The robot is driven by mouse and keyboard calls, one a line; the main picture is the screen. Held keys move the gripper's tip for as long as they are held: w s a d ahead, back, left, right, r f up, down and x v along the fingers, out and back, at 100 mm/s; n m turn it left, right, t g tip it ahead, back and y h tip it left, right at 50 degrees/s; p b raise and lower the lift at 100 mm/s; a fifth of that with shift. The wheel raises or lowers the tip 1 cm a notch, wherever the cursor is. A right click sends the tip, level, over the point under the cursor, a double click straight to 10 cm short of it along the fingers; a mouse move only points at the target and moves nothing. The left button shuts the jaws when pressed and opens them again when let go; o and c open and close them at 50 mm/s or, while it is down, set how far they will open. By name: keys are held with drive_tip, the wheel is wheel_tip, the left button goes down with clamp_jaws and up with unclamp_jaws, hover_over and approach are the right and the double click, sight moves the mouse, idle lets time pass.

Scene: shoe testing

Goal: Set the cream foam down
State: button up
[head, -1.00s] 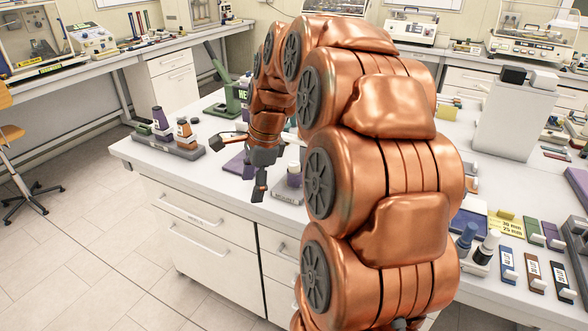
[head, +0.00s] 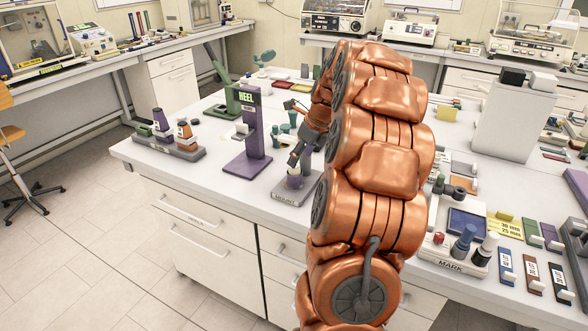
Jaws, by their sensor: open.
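My gripper (head: 297,157) is open, with its fingers low over the grey block marked MOUNT (head: 286,197) near the table's front edge. A purple post (head: 294,182) stands on that block just under the fingers; I cannot tell whether they touch it. I cannot make out the cream foam for certain. A small pale piece (head: 242,129) shows at the purple HEEL stand (head: 254,140), left of my gripper, but I cannot tell what it is. My arm hides part of the table behind it.
A green stand (head: 224,95) is behind the HEEL stand. Free white tabletop (head: 215,172) lies left of the HEEL stand.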

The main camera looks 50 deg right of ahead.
drive_tip(key=p+x, duration=0.1)
drive_tip(key=x, duration=0.3)
drive_tip(key=shift+w+a+f, duration=0.1)
drive_tip(key=shift+w+f, duration=0.05)
drive_tip(key=shift+w, duration=0.05)
drive_tip(key=c, duration=0.8)
drive_tip(key=shift+c, duration=0.2)
